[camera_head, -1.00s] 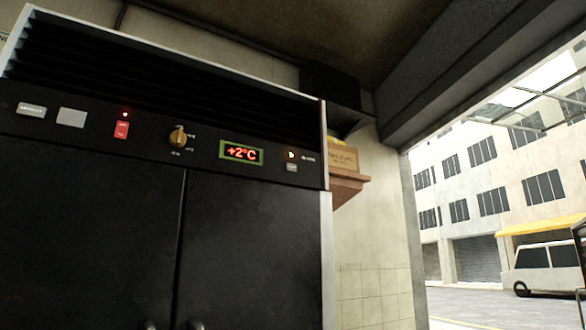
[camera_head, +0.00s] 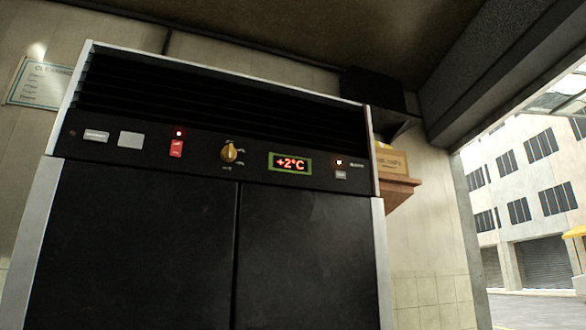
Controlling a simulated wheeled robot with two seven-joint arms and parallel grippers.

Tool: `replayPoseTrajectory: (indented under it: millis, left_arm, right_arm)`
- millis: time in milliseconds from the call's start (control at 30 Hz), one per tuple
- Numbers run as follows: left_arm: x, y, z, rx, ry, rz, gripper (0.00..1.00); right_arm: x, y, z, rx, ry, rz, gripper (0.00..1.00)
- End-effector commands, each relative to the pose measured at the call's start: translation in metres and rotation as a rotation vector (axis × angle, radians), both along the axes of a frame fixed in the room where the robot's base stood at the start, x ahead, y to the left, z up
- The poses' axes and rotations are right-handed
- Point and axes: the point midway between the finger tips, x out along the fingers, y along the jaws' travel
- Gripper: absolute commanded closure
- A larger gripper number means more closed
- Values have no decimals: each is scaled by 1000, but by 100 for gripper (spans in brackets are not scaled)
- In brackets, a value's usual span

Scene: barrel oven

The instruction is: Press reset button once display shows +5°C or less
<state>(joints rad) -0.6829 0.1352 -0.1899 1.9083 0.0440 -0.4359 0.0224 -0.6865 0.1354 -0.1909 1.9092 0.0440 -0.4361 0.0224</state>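The control panel (camera_head: 205,150) runs across the top of a large dark double-door cabinet (camera_head: 135,240). Its digital display (camera_head: 290,163) reads +2°C in red. Left of the display are a brass knob (camera_head: 229,153) and a red switch (camera_head: 176,149) under a red light (camera_head: 179,133). Further left are a labelled white plate (camera_head: 96,136) and a blank pale plate (camera_head: 131,140). Neither gripper is in view.
A wooden shelf (camera_head: 397,192) with a cardboard box (camera_head: 390,161) juts from the wall right of the cabinet. A sign (camera_head: 40,84) hangs on the wall at left. An open doorway at right shows a street and a building (camera_head: 525,185).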

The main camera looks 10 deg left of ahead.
Motion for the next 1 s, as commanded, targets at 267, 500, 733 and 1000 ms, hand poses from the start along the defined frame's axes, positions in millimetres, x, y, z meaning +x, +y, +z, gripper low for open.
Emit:
replayPoseTrajectory:
  millis: [267,500,733,1000]
  left_arm:
    - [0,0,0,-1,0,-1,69]
    - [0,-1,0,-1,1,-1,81]
    - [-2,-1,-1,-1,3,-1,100]
    - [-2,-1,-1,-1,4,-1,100]
  right_arm:
    - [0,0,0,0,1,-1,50]
    - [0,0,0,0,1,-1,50]
    - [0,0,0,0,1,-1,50]
    - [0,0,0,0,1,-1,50]
